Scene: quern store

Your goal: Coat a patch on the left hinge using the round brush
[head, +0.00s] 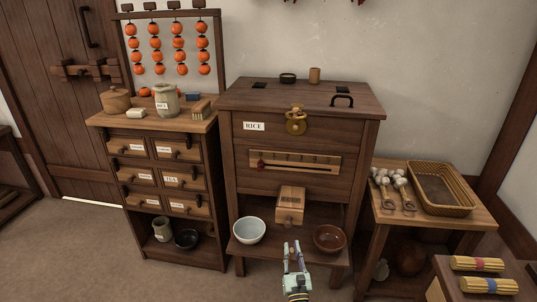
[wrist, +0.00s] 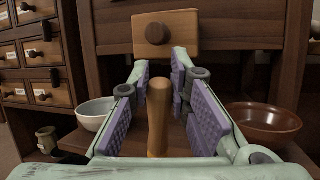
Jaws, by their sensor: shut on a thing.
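My gripper (head: 291,248) is in front of the wooden rice chest (head: 260,185), low and between two bowls. In the wrist view its purple-padded fingers (wrist: 160,62) are shut on a smooth round wooden handle (wrist: 158,120), probably the round brush. No bristles show, and I cannot make out the brush in the head view. The chest's lid has a dark square plate at its back left, which looks like the left hinge (head: 259,85). A similar dark plate, likely the right hinge (head: 337,88), is further right. My gripper is well below and in front of both.
A pale bowl (head: 249,231) and a brown bowl (head: 328,238) flank my gripper. A small knobbed drawer (head: 290,205) juts from the chest.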

